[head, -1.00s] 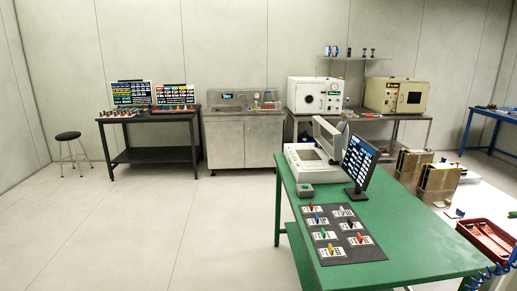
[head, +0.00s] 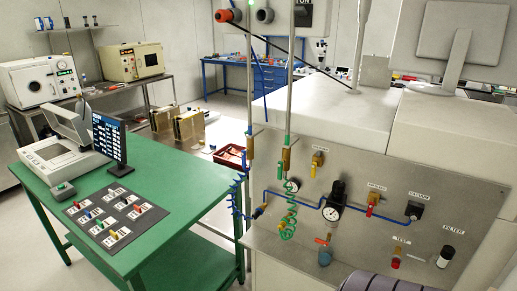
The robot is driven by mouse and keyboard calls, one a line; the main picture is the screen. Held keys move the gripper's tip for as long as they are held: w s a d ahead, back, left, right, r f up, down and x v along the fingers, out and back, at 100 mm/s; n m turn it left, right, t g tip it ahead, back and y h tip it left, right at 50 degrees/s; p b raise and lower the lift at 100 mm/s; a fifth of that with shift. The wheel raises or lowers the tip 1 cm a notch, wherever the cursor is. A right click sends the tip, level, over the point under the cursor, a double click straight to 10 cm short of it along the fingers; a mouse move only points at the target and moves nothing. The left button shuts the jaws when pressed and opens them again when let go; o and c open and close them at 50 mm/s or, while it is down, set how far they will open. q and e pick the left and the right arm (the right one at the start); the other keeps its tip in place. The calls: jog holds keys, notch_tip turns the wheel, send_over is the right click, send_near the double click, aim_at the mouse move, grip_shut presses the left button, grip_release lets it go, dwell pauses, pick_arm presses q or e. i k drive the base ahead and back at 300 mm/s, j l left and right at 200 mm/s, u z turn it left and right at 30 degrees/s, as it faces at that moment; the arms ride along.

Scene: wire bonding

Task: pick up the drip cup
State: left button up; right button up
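A small grey-blue cup-shaped thing (head: 325,256) shows low on the front panel of the large machine in the head view. It is below the black regulator with its round gauge (head: 332,213), and a reddish fitting is at its top. It is small, and I cannot tell for certain whether it is the drip cup or whether it is fixed to the panel. Neither of my grippers is in view.
The grey front panel (head: 400,240) carries blue tubing, a green coiled hose (head: 289,210), valves and a black filter knob (head: 446,256). A green table (head: 165,225) stands left. A dark ribbed shape (head: 385,283) cuts the bottom edge.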

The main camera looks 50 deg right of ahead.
aim_at(325, 254)
jog(key=z, duration=2.3)
